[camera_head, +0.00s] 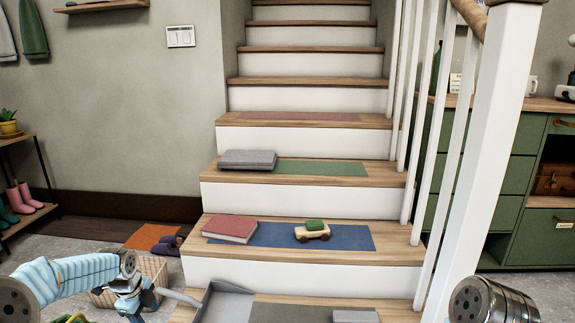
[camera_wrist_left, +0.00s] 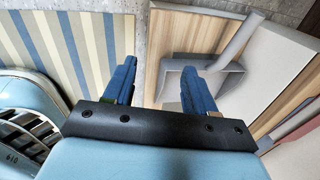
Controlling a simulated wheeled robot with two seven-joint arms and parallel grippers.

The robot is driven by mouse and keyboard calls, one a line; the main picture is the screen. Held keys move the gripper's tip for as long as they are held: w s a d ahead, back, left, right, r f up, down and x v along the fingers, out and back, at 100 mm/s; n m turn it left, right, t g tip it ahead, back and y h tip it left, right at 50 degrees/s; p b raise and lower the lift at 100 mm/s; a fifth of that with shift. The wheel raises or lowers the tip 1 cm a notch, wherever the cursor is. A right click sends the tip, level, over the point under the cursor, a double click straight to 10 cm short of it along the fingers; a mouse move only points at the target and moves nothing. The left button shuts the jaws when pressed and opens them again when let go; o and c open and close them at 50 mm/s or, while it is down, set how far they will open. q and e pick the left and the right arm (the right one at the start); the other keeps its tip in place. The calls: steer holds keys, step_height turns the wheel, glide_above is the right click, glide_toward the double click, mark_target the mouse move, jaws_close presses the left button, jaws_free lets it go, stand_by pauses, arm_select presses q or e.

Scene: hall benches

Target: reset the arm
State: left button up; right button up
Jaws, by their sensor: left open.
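My left arm comes in from the left in the head view. Its gripper (camera_head: 136,306) is low in front of the stairs, just left of the bottom step. In the left wrist view the left gripper (camera_wrist_left: 160,80) has its two blue fingers wide apart, with nothing held between them. Beyond the fingers lies a grey dustpan (camera_wrist_left: 208,88) on a wooden step, apart from them. The dustpan also shows in the head view (camera_head: 224,306). My right gripper is not in view; only a metallic part of my right arm shows at the lower right.
Stairs rise ahead. A red book (camera_head: 230,229) and toy car (camera_head: 312,231) are on one step, a grey book (camera_head: 247,160) higher. A wicker basket (camera_head: 153,268) stands close to the left gripper. A white newel post (camera_head: 490,150) stands right. A striped rug (camera_wrist_left: 60,40) lies left.

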arm_select(q)
steer(key=s+d+f+n+g+h, duration=0.1)
steer(key=s+d+f+n+h, duration=0.1)
steer(key=s+d+f+n, duration=0.8)
steer(key=s+d+f+n+h, duration=0.2)
steer(key=s+d+f+n, duration=0.3)
steer(key=s+d+f, duration=0.65)
steer(key=s+d+n, duration=0.5)
step_height(320, 180, up, 13)
steer(key=s+n+p, duration=0.1)
steer(key=s+p, duration=0.1)
steer(key=p, duration=1)
steer(key=shift+g+p, duration=0.3)
steer(key=shift+p, duration=0.05)
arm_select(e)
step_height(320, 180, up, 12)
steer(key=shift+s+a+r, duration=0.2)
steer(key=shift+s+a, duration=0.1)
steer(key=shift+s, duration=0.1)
